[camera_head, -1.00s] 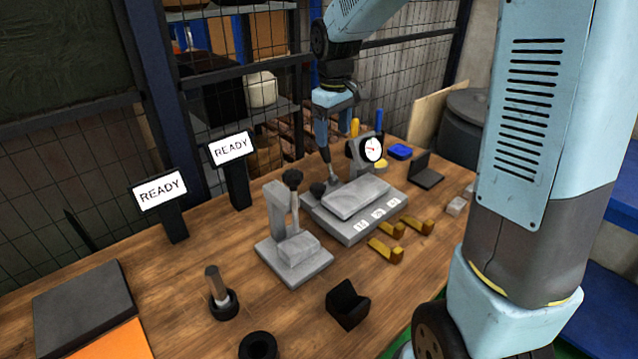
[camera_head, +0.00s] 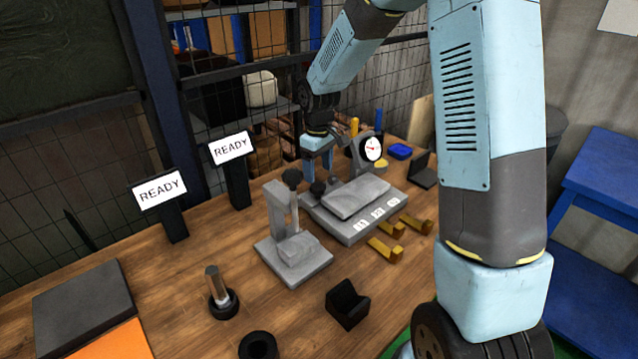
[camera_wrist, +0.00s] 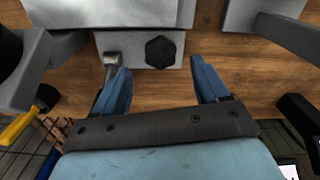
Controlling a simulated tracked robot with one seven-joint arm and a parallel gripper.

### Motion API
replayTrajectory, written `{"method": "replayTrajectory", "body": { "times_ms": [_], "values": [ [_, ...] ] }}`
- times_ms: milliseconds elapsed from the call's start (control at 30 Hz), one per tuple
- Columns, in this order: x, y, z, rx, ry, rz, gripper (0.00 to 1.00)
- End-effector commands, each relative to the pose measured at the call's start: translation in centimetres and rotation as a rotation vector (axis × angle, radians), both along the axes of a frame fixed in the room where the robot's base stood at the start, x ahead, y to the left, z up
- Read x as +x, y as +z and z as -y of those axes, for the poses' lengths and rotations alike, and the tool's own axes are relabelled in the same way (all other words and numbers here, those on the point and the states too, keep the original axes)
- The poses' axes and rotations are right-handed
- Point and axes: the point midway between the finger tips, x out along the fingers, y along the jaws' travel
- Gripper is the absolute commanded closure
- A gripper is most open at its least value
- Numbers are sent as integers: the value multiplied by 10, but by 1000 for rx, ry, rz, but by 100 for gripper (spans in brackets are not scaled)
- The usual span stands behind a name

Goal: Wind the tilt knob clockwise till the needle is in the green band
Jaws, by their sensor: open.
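The tilt knob (camera_wrist: 160,52) is a black faceted knob on the end of a grey plate. In the wrist view it sits just beyond my open, empty fingertips, roughly centred between them and apart from both. In the head view the knob (camera_head: 318,188) shows at the left end of the grey sine-table-like fixture (camera_head: 352,228). My gripper (camera_wrist: 160,80) has two blue fingers; in the head view it (camera_head: 318,168) points down behind the knob. The round white dial (camera_head: 373,149) stands at the fixture's back. A small reddish needle shows; its green band cannot be made out.
A grey stand (camera_head: 292,258) with a dark-topped post is close left of the fixture. A metal lever (camera_wrist: 112,68) sits beside the knob. Brass blocks (camera_head: 385,249) lie in front, a black V-shaped block (camera_head: 347,303) nearer. Two READY signs (camera_head: 159,190) stand left.

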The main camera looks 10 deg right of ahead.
Motion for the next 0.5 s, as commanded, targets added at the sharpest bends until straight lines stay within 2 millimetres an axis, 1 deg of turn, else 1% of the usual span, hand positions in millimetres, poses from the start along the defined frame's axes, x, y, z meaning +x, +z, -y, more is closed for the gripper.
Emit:
{"method": "replayTrajectory", "body": {
  "times_ms": [33,200,333,500],
  "values": [
    [-1,-10,0,-1,0,-5,26],
    [-1,-35,1,-1,1,-3,26],
    [0,-47,1,-1,-1,-2,26],
    [0,-54,1,-1,-1,1,26]
  ]
}}
